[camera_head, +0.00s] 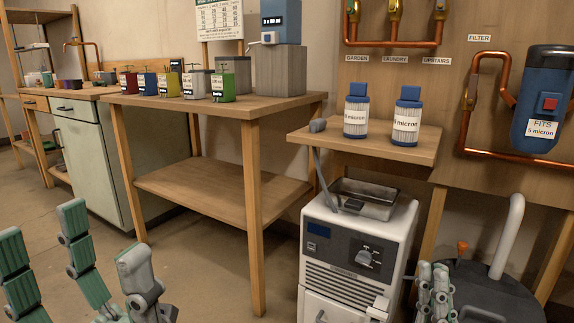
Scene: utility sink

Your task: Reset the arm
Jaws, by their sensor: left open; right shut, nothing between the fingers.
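My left gripper (80,245) is at the lower left, with its green-padded fingers spread wide and nothing between them. It is in front of the floor and the wooden bench. My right gripper (435,280) is at the lower right, between the white machine and the dark round tank. Its fingers are drawn together and hold nothing. The lower parts of both grippers are cut off by the frame's bottom edge.
A wooden bench (150,185) with coloured tins stands behind. A white machine (350,285) with a metal basin (365,200) stands at centre right. Two blue-capped filters (356,115) stand on a shelf (320,143). A dark tank (495,285) is lower right. Floor at centre left is clear.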

